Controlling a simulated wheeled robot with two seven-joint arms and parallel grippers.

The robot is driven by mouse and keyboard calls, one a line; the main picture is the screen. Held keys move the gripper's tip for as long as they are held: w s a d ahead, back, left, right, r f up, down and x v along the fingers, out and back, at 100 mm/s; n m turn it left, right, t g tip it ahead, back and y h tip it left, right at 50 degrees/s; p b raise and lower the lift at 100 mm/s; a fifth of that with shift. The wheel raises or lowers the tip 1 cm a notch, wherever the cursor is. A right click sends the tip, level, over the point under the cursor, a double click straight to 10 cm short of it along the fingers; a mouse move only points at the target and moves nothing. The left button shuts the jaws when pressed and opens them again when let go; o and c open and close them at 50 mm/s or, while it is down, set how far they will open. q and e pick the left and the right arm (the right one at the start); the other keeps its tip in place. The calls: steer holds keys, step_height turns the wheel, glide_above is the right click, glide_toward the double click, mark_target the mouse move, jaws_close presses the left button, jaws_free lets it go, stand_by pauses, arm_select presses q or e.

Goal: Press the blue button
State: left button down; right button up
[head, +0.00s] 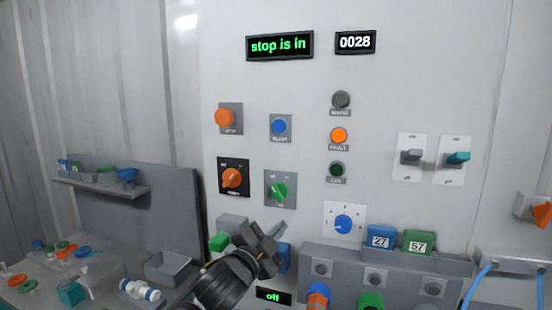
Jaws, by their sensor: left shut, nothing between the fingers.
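The blue button (279,126) is a small round cap on a grey square plate on the white panel, with a small, blurry label under it. My left gripper (272,235) comes up from the bottom of the head view, dark grey, with its fingers shut and nothing between them. It is well below the blue button and apart from it. It partly hides a grey box with a green part and a blue part low on the panel. My right gripper is not in view.
An orange mushroom button (225,118) is left of the blue one. Orange (232,178) and green (279,190) rotary knobs sit below. A display (279,46) reads "stop is in". A grey rack (400,258) is at lower right. The panel around the blue button is clear.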

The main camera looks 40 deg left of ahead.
arm_select(q)
step_height(320, 180, up, 13)
steer(key=s+m+t+h, duration=0.1)
steer(key=s+m+t, duration=0.1)
steer(key=m+t, duration=0.15)
steer(key=m+t+h, duration=0.3)
glide_toward(279, 126)
steer(key=s+d+r, duration=0.4)
steer(key=s+r, duration=0.1)
steer(key=shift+y, duration=0.4)
steer(key=shift+r, duration=0.1)
steer(key=shift+w+a+p, duration=0.1)
steer(key=shift+w+a, duration=0.35)
steer(key=shift+w, duration=0.9)
steer(key=shift+w+a+p, duration=0.1)
steer(key=shift+w+a, duration=0.35)
steer(key=shift+w, duration=0.9)
steer(key=shift+w+a+p, duration=0.1)
steer(key=shift+w+a, duration=0.35)
steer(key=shift+w, duration=0.9)
steer(key=shift+w, duration=0.1)
steer(key=shift+w+a+r, duration=0.1)
steer(key=shift+w+a, duration=0.05)
steer(key=shift+w, duration=0.25)
